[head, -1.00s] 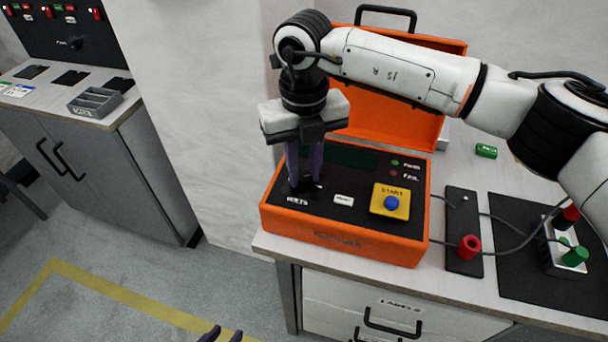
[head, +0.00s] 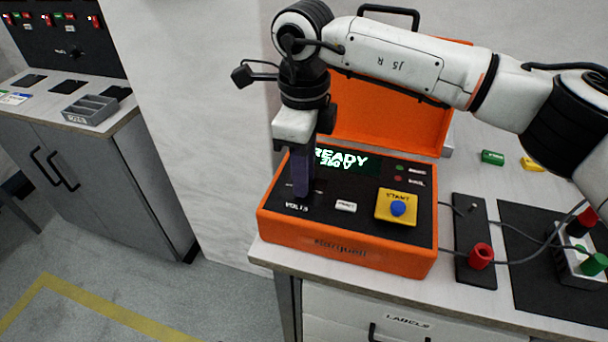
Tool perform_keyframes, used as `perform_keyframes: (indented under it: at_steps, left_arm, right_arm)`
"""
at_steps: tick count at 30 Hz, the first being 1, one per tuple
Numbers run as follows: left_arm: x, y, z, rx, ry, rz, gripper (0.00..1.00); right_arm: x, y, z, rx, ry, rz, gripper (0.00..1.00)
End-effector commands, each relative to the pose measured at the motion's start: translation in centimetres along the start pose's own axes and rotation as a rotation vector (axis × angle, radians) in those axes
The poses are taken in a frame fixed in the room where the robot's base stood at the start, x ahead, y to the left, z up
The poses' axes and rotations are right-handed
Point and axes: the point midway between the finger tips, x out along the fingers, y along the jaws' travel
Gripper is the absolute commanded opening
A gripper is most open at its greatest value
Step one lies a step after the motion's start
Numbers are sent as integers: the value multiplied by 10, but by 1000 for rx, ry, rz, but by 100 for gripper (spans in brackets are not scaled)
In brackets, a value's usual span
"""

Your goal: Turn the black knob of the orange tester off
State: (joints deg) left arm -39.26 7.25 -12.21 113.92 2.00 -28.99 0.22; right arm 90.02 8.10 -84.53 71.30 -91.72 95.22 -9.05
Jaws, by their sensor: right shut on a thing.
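The orange tester (head: 340,250) sits on the bench with its lid open behind it. Its lit display (head: 340,160) reads READY and 250 V. My right gripper (head: 304,188) points straight down at the left part of the black panel, above the VOLTS label (head: 297,207). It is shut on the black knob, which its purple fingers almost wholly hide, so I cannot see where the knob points. My left gripper is out of view.
A black mat (head: 525,265) holds a white block with red and green terminals. Green and yellow tags (head: 493,157) lie behind. A second bench (head: 62,135) stands at the left.

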Motion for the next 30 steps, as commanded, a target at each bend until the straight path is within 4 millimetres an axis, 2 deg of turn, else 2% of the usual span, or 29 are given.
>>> perform_keyframes:
  at_steps: [30]
  left_arm:
    - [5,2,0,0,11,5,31]
  right_arm:
    - [-2,-1,1,-965,-2,-6,0]
